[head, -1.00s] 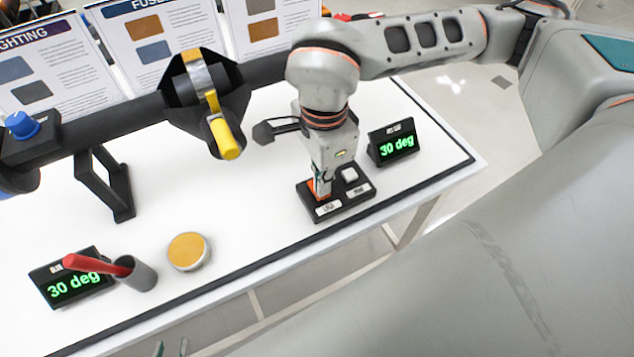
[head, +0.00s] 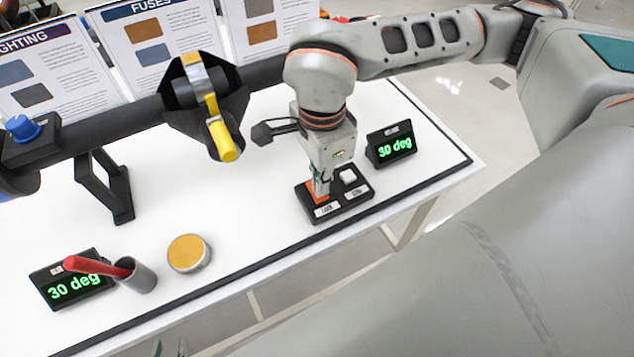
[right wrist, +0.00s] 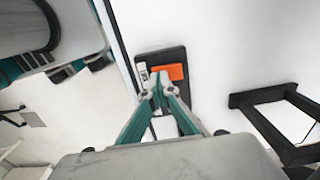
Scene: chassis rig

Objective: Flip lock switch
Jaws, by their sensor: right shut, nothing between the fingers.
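The black switch box (head: 350,207) lies near the table's front edge, with an orange rocker switch (head: 320,198), a white button (head: 348,176) and two white labels. My right gripper (head: 319,187) points down at the orange switch, its fingers shut and empty. In the right wrist view the fingertips (right wrist: 158,82) meet beside the orange switch (right wrist: 177,72), at or just above the box; contact is unclear. They hide part of the box. Only the fingertips of my left gripper (head: 170,349) show at the bottom edge of the head view, apart from each other.
Two displays reading "30 deg" stand on the white table, one right of the box (head: 392,144) and one at left (head: 72,282). A grey cup with a red handle (head: 140,276) and a yellow-topped disc (head: 188,253) are nearby. A black bar with a yellow lever (head: 222,138) spans behind.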

